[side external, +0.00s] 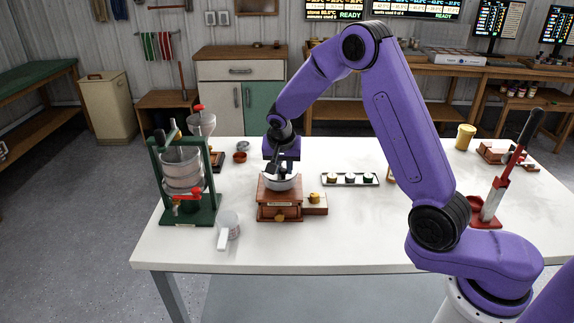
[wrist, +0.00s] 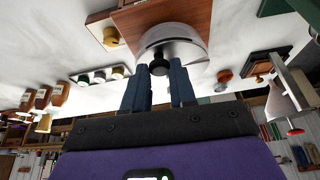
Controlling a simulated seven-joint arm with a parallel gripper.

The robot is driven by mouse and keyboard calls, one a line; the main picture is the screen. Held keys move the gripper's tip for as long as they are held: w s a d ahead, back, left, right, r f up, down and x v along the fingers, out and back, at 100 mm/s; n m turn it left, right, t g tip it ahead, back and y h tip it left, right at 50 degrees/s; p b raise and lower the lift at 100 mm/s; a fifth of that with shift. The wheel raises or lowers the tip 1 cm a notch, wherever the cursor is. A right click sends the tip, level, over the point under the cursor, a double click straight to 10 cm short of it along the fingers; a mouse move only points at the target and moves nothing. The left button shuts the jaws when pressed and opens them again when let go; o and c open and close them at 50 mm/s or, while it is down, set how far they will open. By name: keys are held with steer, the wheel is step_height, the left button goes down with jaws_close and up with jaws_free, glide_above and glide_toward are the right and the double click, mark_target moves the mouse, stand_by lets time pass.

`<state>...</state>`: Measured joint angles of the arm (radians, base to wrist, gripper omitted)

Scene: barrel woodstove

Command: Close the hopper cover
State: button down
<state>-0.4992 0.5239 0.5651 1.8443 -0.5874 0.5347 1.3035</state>
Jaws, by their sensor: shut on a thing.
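The hand grinder (side external: 279,204) is a brown wooden box on the white table, with a metal hopper (side external: 284,184) on top. In the wrist view the hopper (wrist: 185,47) shows as a shiny rounded dome shape on the wooden box, with a black knob (wrist: 159,68) at its edge. My gripper (side external: 281,166) is at the hopper, coming from above. In the wrist view the fingertips of my gripper (wrist: 158,74) are on either side of the black knob, shut on it. How far the cover is open is hard to tell.
A green-framed press (side external: 184,180) stands left of the grinder, with a white scoop (side external: 229,228) in front of it. A small wooden tray with a brass piece (side external: 315,200) adjoins the grinder's right. A tray of small jars (side external: 349,179) lies further right. The front table edge is clear.

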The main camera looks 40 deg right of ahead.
steer(key=shift+w+a+m+g+h, duration=0.15)
steer(key=shift+a+m+g, duration=0.1)
steer(key=shift+m, duration=0.4)
steer(key=shift+w+a+m+g+h, duration=0.1)
steer(key=shift+w+m+g, duration=0.1)
steer(key=shift+m, duration=0.4)
steer(key=shift+w+a+m+g+h, duration=0.15)
steer(key=shift+a+m+g, duration=0.1)
steer(key=shift+m, duration=0.4)
steer(key=c, duration=0.9)
jaws_free()
steer(key=v, duration=1.7)
steer(key=shift+s+r, duration=0.15)
steer(key=shift+r, duration=0.05)
